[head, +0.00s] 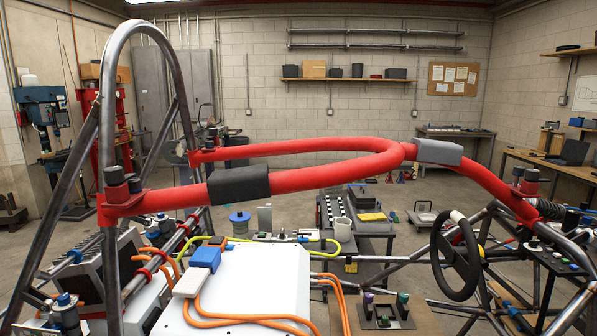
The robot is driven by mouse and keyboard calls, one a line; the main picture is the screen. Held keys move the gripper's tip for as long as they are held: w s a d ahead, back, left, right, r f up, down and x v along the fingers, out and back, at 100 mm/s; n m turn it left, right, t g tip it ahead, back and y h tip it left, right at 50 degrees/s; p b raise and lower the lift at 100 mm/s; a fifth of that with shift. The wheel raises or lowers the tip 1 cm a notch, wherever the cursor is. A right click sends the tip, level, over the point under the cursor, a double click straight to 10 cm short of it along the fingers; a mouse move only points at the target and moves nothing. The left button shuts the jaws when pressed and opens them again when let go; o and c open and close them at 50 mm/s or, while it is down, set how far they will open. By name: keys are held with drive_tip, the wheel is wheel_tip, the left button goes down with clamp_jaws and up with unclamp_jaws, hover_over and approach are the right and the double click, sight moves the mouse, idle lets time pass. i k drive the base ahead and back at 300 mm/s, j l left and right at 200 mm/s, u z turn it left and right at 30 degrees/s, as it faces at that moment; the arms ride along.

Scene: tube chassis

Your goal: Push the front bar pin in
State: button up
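A red tubular bar (320,170) spans the tube chassis (90,180), with a dark grey pad (238,185) and a lighter grey pad (438,151) around it. At its right end, on the steering wheel side, a red bracket (522,208) carries short dark and reddish cylinders (531,177) that look like pins. How deep they sit cannot be told. Similar dark cylinders (115,175) stand on the bracket at the near left end, and one (215,132) at the far left end. My gripper is not in view.
A black steering wheel (458,255) stands below the bar at right, among dark tubes. A white box (245,285) with orange cables fills the lower left. A low bench (385,228) with parts stands behind the chassis. Open floor (290,206) lies farther back.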

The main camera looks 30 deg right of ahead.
sight(519, 170)
drive_tip(key=z, duration=1.35)
drive_tip(key=j+z, duration=0.5)
